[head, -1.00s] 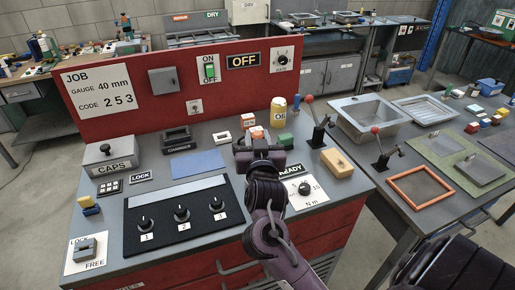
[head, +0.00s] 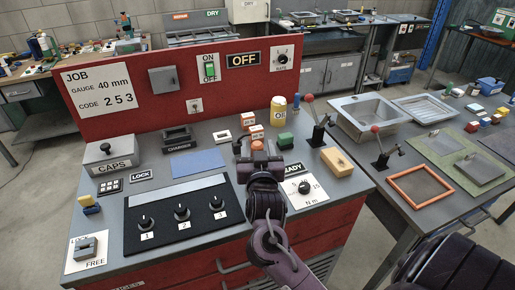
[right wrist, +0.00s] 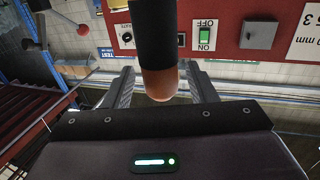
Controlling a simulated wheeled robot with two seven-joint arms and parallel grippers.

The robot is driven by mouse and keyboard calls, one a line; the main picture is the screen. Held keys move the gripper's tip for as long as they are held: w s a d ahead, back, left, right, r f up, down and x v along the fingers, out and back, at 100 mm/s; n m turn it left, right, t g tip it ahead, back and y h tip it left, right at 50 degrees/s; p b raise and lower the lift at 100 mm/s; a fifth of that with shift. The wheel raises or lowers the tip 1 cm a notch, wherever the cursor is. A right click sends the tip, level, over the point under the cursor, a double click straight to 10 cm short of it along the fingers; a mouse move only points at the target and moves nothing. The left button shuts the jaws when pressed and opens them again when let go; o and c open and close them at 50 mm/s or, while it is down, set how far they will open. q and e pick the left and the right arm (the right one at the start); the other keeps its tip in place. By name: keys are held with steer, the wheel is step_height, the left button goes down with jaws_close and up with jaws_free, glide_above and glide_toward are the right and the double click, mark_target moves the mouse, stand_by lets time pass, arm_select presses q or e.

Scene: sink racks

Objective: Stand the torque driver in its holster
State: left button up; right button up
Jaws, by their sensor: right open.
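What looks like the torque driver shows its orange-brown rounded end (head: 257,145) just beyond my right gripper (head: 257,149) in the head view. In the right wrist view the driver (right wrist: 158,50) is a dark cylinder with an orange-brown end, between the two spread fingers of my right gripper (right wrist: 160,88). The fingers are open, with a gap visible on both sides of it. Its lower part is hidden, and I cannot make out the holster or whether the driver stands in it. My left gripper is out of view.
A yellow can (head: 278,111), a green block (head: 285,141) and small labelled boxes (head: 256,131) stand close around the gripper. A lever with a red ball (head: 309,99) rises at right. A black knob panel (head: 180,212) lies at left. A blue mat (head: 198,162) is clear.

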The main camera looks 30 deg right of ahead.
steer(key=shift+r, duration=0.25)
steer(key=p+v, duration=0.3)
steer(key=v, duration=0.9)
